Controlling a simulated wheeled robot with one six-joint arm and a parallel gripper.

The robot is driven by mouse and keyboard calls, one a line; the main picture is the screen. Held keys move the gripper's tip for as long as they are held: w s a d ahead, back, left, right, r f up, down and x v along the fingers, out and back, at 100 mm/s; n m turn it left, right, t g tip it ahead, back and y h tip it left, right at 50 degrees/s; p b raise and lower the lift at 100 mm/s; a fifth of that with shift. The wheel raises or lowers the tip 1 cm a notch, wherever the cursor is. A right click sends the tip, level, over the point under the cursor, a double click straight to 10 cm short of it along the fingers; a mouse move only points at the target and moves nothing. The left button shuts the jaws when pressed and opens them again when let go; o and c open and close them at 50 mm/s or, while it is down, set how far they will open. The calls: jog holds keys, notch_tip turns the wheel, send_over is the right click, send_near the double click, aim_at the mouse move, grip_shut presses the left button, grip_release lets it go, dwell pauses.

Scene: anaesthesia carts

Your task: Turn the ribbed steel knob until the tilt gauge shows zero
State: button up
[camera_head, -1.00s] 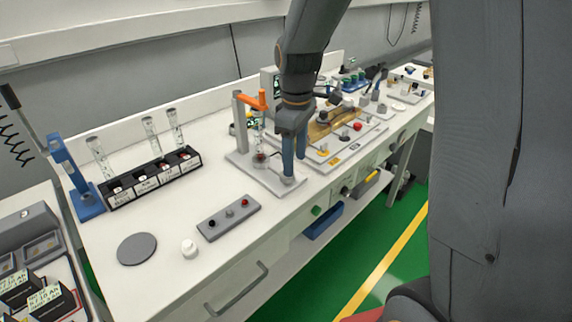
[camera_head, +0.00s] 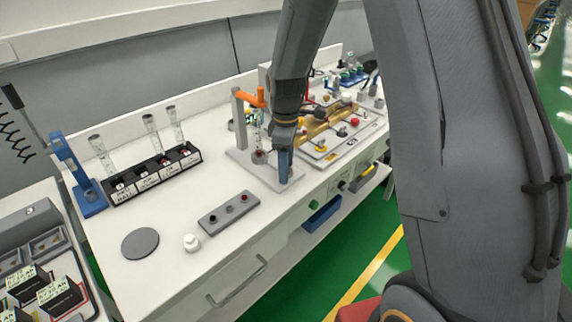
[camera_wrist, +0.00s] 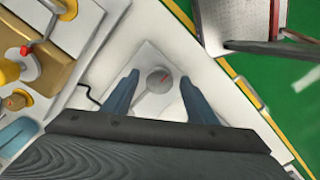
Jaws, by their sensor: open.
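A round grey knob (camera_wrist: 159,80) with a red mark on its top stands on a pale plate in the wrist view. It sits between the two blue fingers of my gripper (camera_wrist: 158,94), which are open with a gap on each side of it. In the head view my gripper (camera_head: 284,165) points down over the front part of the grey base plate (camera_head: 243,163), and its fingers hide most of the knob. I cannot make out ribs on the knob. I cannot pick out the tilt gauge or any reading.
An orange lever (camera_head: 250,97) on a grey post stands behind my gripper. A tan block with knobs (camera_head: 318,123) is close by on the right. A black rack (camera_head: 155,175), a grey button bar (camera_head: 228,212) and a white knob (camera_head: 191,243) are to the left.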

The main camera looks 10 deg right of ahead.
jog(key=c, duration=1.1)
jog(key=shift+m, duration=0.4)
jog(key=m+p, duration=0.1)
jog(key=m, duration=0.2)
jog(key=shift+r+m, duration=0.1)
jog(key=shift+m, duration=0.3)
jog(key=m+p, duration=0.1)
jog(key=m, duration=0.4)
jog(key=o, duration=1.1)
